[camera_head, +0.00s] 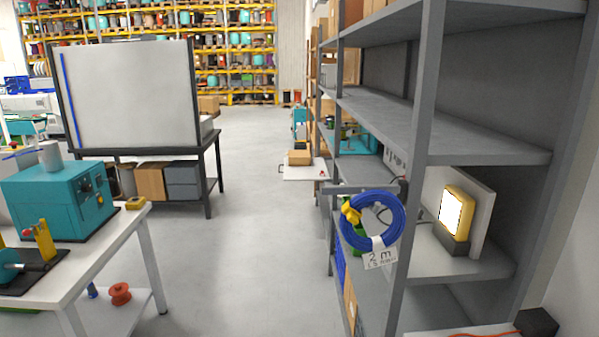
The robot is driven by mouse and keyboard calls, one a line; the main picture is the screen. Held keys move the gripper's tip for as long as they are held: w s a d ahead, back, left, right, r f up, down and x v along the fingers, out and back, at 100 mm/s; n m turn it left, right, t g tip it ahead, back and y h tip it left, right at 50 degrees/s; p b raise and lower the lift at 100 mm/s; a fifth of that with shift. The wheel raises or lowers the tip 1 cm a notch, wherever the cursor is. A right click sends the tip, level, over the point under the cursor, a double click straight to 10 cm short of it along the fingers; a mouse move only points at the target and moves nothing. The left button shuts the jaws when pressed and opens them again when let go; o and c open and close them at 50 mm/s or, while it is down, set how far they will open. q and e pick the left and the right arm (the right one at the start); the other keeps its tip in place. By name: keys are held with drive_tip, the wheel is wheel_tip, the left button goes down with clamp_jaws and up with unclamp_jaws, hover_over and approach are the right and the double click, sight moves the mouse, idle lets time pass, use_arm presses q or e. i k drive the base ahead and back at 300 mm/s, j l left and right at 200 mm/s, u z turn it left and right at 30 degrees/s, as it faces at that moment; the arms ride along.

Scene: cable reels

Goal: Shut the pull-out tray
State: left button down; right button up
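A white pull-out tray (303,174) juts out to the left from the grey shelving, at mid-distance right of the picture's middle. It has a small dark handle at its left end. A small cardboard box (299,157) sits on or just behind it; I cannot tell which. A small red object lies near the tray's right end. The tray's right part meets the shelving, where posts and stored goods partly hide it. Neither of my grippers shows in this view.
The grey floor aisle (245,230) is clear. Grey shelving (417,150) lines the right, with a blue cable coil (391,243) hanging from it. A workbench (100,245) with a teal machine (60,200) stands at left. A large whiteboard-like panel (125,95) stands behind.

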sight(312, 173)
drive_tip(key=i+j+u, duration=0.1)
drive_tip(key=i+j, duration=0.2)
drive_tip(key=i+j+u, duration=0.1)
drive_tip(key=i, duration=0.45)
drive_tip(key=i+j+u, duration=0.1)
drive_tip(key=i+j, duration=0.25)
drive_tip(key=i+j+u, duration=0.1)
drive_tip(key=i, duration=0.4)
drive_tip(key=i+z, duration=0.1)
drive_tip(key=i, duration=0.65)
drive_tip(key=i+z, duration=0.1)
drive_tip(key=i, duration=0.6)
drive_tip(key=i+j+z, duration=0.1)
drive_tip(key=i, duration=0.65)
drive_tip(key=i+j+z, duration=0.25)
drive_tip(key=i, duration=0.25)
drive_tip(key=i+j+z, duration=0.3)
drive_tip(key=i+j, duration=0.15)
